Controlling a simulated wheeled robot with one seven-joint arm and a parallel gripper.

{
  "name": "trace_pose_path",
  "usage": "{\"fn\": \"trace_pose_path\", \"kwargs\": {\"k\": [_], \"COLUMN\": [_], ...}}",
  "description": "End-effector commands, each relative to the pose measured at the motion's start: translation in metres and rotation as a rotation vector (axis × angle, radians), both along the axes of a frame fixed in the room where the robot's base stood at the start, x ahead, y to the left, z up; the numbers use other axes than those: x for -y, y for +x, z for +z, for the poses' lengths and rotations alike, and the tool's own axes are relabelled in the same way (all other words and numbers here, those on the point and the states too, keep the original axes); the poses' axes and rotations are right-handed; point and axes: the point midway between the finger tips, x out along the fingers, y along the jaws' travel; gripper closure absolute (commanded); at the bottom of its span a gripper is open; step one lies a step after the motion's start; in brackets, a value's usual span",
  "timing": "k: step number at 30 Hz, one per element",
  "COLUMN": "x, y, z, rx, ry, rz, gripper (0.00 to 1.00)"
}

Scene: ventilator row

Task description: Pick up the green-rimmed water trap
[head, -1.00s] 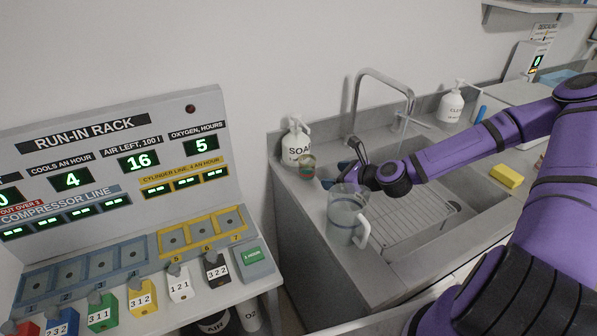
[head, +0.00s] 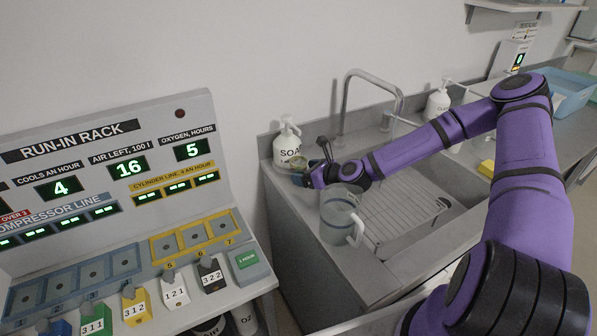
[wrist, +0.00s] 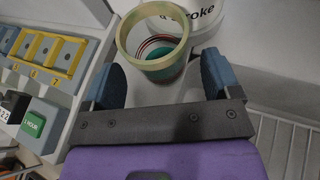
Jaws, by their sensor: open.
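The green-rimmed water trap (wrist: 123,42) is a small, clear, round cup near the top middle of the wrist view. Its pale green rim faces the camera, and red and dark rings and a green part show inside. In the head view the trap (head: 298,162) stands at the counter's left end, in front of the soap bottle and partly hidden. My gripper (wrist: 162,68) is open. Its two blue-grey fingers lie left and right of the trap's near side, with gaps on both sides. In the head view my gripper (head: 314,174) is just right of the trap.
The soap bottle (head: 288,137) stands close behind the trap. A clear jug (head: 336,222) with a white handle stands in front of my wrist. The tap (head: 345,105) and a sink with a ribbed drainer (head: 400,205) are to the right. The run-in rack (head: 110,180) is at left.

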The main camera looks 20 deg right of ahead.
Motion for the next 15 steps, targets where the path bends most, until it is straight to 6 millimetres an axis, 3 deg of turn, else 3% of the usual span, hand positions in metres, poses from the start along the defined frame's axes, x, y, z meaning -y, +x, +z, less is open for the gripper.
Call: {"fn": "trace_pose_path", "kwargs": {"k": [6, 15], "x": [-0.013, -0.014], "y": [0.018, 0.021], "z": [-0.008, -0.010], "rx": [0.002, 0.002], "ry": [-0.001, -0.001], "rz": [0.002, 0.001], "gripper": [0.17, 0.17]}}
